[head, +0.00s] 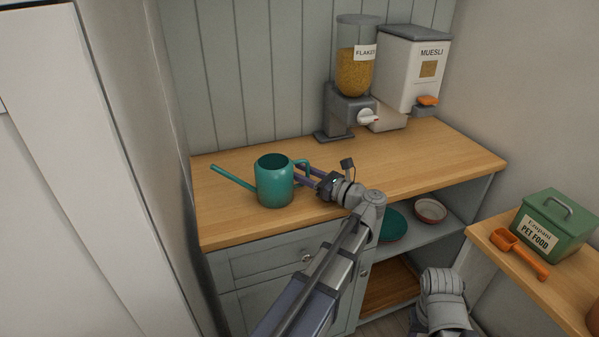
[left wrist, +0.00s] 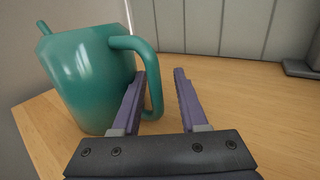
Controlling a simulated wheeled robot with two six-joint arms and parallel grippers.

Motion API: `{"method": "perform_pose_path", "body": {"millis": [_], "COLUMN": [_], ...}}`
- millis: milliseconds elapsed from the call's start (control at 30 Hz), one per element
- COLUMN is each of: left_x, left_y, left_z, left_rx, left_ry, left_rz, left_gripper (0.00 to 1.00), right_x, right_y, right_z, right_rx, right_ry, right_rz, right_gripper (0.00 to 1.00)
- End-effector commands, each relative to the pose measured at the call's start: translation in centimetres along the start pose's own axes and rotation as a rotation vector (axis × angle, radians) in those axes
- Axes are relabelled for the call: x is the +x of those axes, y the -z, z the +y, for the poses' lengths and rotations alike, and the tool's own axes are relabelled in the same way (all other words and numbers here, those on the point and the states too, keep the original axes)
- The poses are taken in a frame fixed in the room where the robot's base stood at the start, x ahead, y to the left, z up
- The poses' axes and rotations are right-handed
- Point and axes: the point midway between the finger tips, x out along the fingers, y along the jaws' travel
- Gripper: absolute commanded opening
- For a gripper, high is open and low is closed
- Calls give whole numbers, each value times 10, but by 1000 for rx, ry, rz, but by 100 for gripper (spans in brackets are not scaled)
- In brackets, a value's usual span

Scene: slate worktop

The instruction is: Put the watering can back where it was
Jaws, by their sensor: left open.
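The teal watering can (head: 274,182) stands upright on the wooden worktop, its spout pointing left and its handle to the right. In the left wrist view the can (left wrist: 88,80) fills the left side. My left gripper (head: 298,173) is at the handle side of the can. In the left wrist view its fingers (left wrist: 160,73) are apart, and the upright part of the handle (left wrist: 155,90) shows between them; I cannot tell whether they touch it. My right gripper is not in view; only part of my right arm shows at the bottom.
A flakes dispenser (head: 355,75) and a muesli dispenser (head: 412,75) stand at the back right of the worktop (head: 440,160). Bowls (head: 430,210) sit on the shelf below. A green pet food box (head: 556,225) and an orange scoop (head: 520,253) are on a side shelf at right.

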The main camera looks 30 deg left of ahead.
Motion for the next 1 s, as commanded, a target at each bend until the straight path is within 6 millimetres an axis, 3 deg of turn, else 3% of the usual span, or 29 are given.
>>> {"method": "perform_pose_path", "body": {"millis": [167, 600, 800, 1000], "left_x": [-13, -98, -116, -120], "left_y": [-2, -2, -2, -2], "left_z": [0, -1, 0, 0], "left_rx": [0, 0, 0, 0], "left_ry": [3, 2, 0, -1], "left_rz": [0, 0, 0, 0], "left_gripper": [44, 44, 44, 44], "right_x": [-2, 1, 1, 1], "right_y": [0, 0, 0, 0], "right_z": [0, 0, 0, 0], "right_rx": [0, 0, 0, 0], "right_ry": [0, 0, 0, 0], "right_rz": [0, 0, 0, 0], "right_gripper": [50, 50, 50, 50]}}
